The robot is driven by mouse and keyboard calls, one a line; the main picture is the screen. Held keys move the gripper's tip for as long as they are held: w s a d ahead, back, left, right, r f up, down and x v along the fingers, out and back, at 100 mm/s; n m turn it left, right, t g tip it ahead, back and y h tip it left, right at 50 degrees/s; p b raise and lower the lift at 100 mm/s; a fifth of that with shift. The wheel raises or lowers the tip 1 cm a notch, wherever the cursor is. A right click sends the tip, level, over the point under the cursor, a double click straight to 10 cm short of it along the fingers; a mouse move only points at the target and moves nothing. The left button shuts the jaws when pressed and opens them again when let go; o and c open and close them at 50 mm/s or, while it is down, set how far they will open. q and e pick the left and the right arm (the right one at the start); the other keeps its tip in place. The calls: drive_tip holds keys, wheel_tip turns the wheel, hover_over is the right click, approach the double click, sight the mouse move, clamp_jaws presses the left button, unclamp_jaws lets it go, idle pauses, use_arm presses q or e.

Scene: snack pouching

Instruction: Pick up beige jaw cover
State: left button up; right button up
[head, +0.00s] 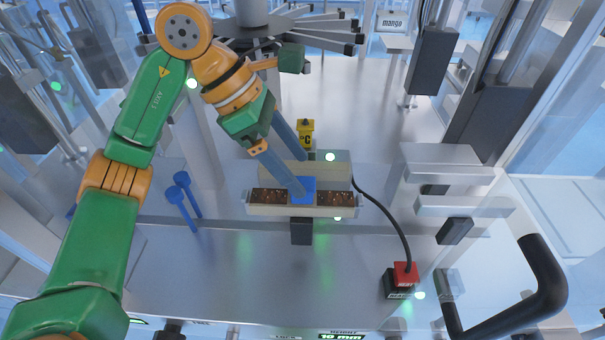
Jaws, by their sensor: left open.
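A long beige block with dark brown, rough strips along its top (334,212) lies crosswise in the middle of the head view. A plain beige block (335,178) stands just behind it. I cannot tell for sure which of them is the jaw cover. My left gripper (303,172) reaches down from the upper left with its two long blue fingers apart. The nearer finger's tip is over the middle of the front block, beside a blue patch there; contact cannot be told. The farther finger ends near the rear block. The right gripper is not in view.
A yellow block marked C (306,130) stands behind the beige blocks. A black cable runs right to a red button box (404,274). Two blue round-headed pegs (183,180) stand at left. A black handle (545,290) is at lower right. The metal surface behind is mostly clear.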

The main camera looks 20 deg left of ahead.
sight(312, 196)
use_arm(q)
drive_tip(key=shift+w+f, duration=0.1)
drive_tip(key=shift+f, duration=0.1)
drive_tip(key=d+f, duration=0.1)
drive_tip(key=s+d+f+p, duration=0.1)
drive_tip(key=shift+f, duration=0.35)
drive_tip(key=x, duration=0.1)
drive_tip(key=p+x, duration=0.1)
drive_tip(key=x, duration=0.1)
drive_tip(key=shift+w+a+f, duration=0.1)
drive_tip(key=shift+a, duration=0.15)
drive_tip(key=shift+w+f, duration=0.2)
drive_tip(key=shift+f, duration=0.05)
drive_tip(key=shift+s+r, duration=0.1)
drive_tip(key=shift+s, duration=0.05)
drive_tip(key=c, duration=0.8)
clamp_jaws()
